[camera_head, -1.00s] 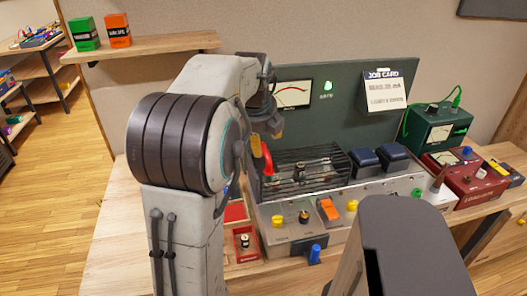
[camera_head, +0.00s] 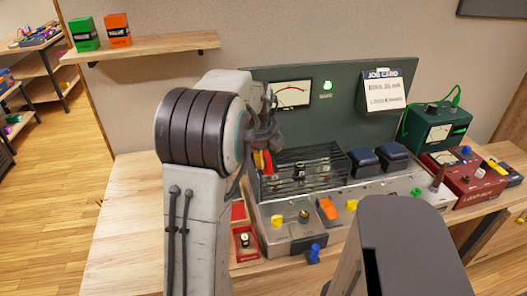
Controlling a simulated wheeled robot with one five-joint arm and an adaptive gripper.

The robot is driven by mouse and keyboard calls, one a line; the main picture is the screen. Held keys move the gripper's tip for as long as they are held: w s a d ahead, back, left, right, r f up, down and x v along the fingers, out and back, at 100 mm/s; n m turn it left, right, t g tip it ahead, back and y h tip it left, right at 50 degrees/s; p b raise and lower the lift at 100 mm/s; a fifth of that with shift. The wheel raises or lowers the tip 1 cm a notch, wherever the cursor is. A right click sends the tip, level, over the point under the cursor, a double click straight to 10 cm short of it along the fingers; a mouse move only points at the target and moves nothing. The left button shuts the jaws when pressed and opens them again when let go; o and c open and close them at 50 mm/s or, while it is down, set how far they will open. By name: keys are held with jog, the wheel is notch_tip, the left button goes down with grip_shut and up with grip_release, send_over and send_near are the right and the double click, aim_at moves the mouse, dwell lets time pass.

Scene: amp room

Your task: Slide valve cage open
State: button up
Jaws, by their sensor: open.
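The valve cage (camera_head: 315,168) is a dark wire cage on top of the grey amp chassis (camera_head: 330,199), in front of the green panel. Valves stand behind its bars. A red handle (camera_head: 267,162) stands at the cage's left end. My gripper (camera_head: 262,161) is at that handle, with a yellow part showing beside the red. My arm covers much of the gripper, so I cannot tell whether the fingers touch the handle. The gripper is open.
Two dark blue blocks (camera_head: 391,156) sit right of the cage. A green meter box (camera_head: 437,127) and a red box (camera_head: 468,172) stand further right. A small red tray (camera_head: 246,243) lies left of the chassis. The bench's left part (camera_head: 130,215) is clear.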

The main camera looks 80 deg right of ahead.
grip_shut()
dwell(0.4)
